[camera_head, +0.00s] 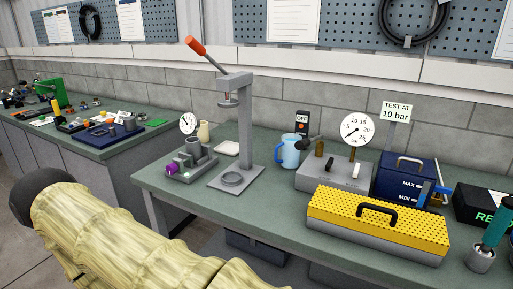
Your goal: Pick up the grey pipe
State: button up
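No thing is clearly recognisable as the grey pipe. A grey fixture (190,165) with short upright cylinders and a purple part stands at the left end of the near bench (270,225). A small grey cylinder (130,124) stands on a blue tray on the far-left bench. A grey cup-shaped base (480,261) with a green upright part stands at the lower right. I cannot tell whether any of these is the pipe. A large pale, bamboo-patterned tube with a dark end fills the lower left, probably my arm. My gripper is not in view.
A blue mug (290,151), a grey gauge unit (333,173), a blue tank (403,178) and a yellow-lidded box (378,222) crowd the right. Bare bench shows in front of the press.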

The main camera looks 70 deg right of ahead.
aim_at(193, 143)
jog(key=z, duration=0.9)
jog(key=i, duration=0.25)
jog(key=z, duration=0.05)
